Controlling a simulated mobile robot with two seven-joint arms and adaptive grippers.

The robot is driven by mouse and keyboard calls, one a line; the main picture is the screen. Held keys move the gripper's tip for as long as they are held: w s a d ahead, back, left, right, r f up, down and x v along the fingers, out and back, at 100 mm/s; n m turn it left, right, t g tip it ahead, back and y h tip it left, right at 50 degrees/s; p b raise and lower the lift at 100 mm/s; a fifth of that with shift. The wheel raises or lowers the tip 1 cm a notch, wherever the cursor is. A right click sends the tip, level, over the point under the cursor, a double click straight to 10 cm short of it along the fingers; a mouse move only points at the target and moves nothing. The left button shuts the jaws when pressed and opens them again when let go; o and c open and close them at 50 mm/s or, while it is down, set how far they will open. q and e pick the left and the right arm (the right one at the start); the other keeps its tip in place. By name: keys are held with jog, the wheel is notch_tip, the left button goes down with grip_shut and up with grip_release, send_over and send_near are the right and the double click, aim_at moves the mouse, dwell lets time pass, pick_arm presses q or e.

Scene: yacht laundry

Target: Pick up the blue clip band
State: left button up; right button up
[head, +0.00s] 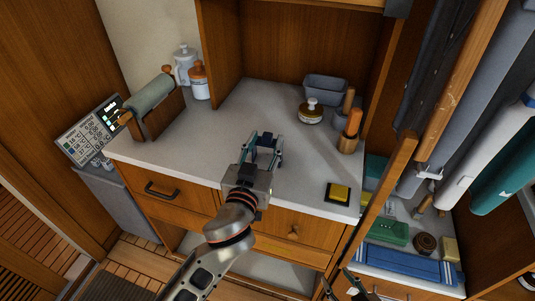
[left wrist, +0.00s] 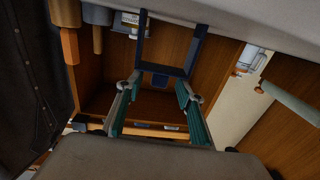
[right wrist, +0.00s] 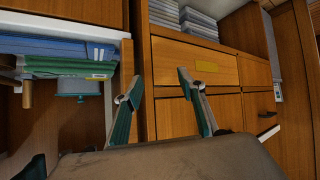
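The blue clip band (head: 265,141) is a small dark blue piece at the counter's middle in the head view. In the left wrist view the band (left wrist: 166,70) is a dark U-shaped frame, just past the fingertips. My left gripper (head: 263,152) is over the counter, its fingers apart on either side of the band. Whether a finger touches it cannot be told. The left fingers (left wrist: 160,90) also show apart in the left wrist view. My right gripper (right wrist: 163,85) is open and empty, low in front of the cabinet; only a part shows at the head view's bottom edge.
The grey counter (head: 210,145) holds a rolled cloth on a wooden stand (head: 156,110), bottles (head: 200,82), a grey bin (head: 325,91), a lidded jar (head: 311,112), a wooden cup (head: 349,138) and a yellow-topped block (head: 339,193). A wooden post (head: 385,190) stands right of the counter.

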pick_arm(q)
jog(key=shift+x, duration=1.2)
grip_shut()
